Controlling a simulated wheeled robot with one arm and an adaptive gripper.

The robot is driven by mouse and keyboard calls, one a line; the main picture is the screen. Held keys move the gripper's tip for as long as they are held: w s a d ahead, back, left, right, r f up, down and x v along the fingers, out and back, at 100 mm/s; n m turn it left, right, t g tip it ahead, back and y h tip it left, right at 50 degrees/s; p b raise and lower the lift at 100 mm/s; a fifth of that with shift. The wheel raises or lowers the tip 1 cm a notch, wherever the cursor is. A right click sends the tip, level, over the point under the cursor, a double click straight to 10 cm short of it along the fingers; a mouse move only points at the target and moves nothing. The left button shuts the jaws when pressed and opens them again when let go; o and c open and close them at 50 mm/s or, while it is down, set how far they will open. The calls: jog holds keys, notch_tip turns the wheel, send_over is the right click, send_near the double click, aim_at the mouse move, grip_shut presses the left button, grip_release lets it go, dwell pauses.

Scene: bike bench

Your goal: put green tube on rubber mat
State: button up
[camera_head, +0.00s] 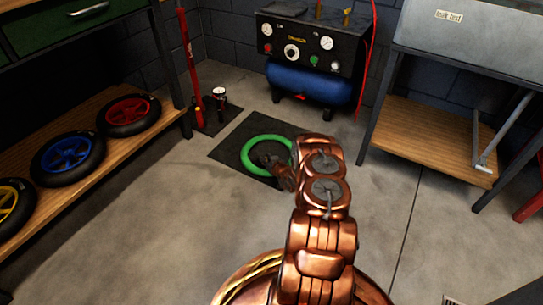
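The green tube (248,149) is a bright ring at the middle of the head view. It appears over the dark rubber mat (249,126) on the concrete floor, inside the mat's outline. I cannot tell whether it rests flat on the mat or is slightly above it. My copper-coloured gripper (268,160) reaches in at the ring's lower right, with its fingertips over the ring's inside. The gripper and wrist hide the lower right of the ring. The fingers are too small and dark to show whether they are open or shut.
A blue compressor (310,83) stands behind the mat. A red floor pump (190,60) stands at the back left. A wooden shelf (95,175) with several wheels is at left. A bench with a low wooden shelf (430,140) is at right. Floor left of the mat is clear.

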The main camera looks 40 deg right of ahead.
jog(key=p+v, duration=0.4)
jog(key=v, duration=0.7)
jog(key=w+a+r+n+g, duration=0.1)
jog(key=w+a+r+g, duration=0.15)
jog(key=r, duration=0.35)
jog(key=w+a+r+g, duration=0.2)
jog(key=r+g, duration=0.1)
jog(key=r, duration=0.4)
jog(key=s+a+r+g+y, duration=0.1)
jog(key=s+a+r+g, duration=0.35)
jog(key=a+r, duration=0.9)
jog(key=s+a+r+n+g+y, duration=0.1)
jog(key=s+a+r+g, duration=0.1)
jog(key=s+a+r, duration=0.55)
jog(key=s+a+r+g, duration=0.1)
jog(key=s+a+r, duration=0.3)
jog(key=s+a, duration=0.55)
jog(key=s+a+r+g, duration=0.1)
jog(key=s+a+r, duration=0.1)
jog(key=s, duration=0.6)
jog(key=s+a+r+n+g+y, duration=0.1)
jog(key=s+a+r+g, duration=0.1)
jog(key=s, duration=0.7)
jog(key=shift+s+a+r+y, duration=0.2)
jog(key=shift+a+r+y, duration=0.1)
jog(key=shift+a+r, duration=0.45)
